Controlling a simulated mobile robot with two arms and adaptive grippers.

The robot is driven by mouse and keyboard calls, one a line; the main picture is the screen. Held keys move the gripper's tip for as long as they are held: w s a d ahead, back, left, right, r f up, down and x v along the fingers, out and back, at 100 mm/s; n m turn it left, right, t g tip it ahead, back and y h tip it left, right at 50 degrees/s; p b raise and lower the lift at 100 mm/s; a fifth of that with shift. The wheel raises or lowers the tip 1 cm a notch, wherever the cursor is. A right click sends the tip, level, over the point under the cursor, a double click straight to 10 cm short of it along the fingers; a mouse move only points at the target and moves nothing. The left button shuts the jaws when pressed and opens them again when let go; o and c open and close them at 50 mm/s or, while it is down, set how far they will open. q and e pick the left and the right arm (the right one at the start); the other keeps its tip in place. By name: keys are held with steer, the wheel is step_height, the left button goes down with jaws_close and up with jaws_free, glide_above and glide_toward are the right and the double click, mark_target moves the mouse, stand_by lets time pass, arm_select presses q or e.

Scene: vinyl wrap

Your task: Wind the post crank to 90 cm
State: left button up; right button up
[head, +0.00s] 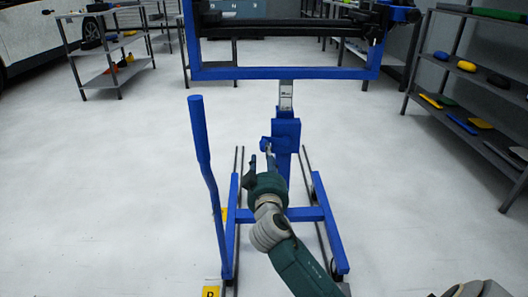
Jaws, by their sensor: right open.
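The blue post (286,136) stands upright in the middle of the head view. A pale strip (286,95) with dark marks shows on its upper part, too small to read. A small blue crank part (265,143) sticks out from the post's left side. My right gripper (262,162) is open just below and in front of it, fingers pointing away from me. A small grey piece, perhaps the crank's handle, shows by the fingertips; I cannot tell if they touch it. My left gripper is out of view.
A blue frame (240,73) with a dark roller tops the post. A bent blue bar (200,140) rises at left from the floor rails (326,215). Shelves (104,50) stand back left, and a loaded rack (440,95) stands right. The floor (110,190) is clear at left.

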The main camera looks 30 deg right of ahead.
mark_target(264, 150)
steer(key=b+x, duration=0.1)
steer(key=x, duration=0.5)
steer(key=shift+w+d, duration=0.2)
steer(key=shift+w, duration=0.05)
steer(key=shift+f, duration=0.1)
jaws_close()
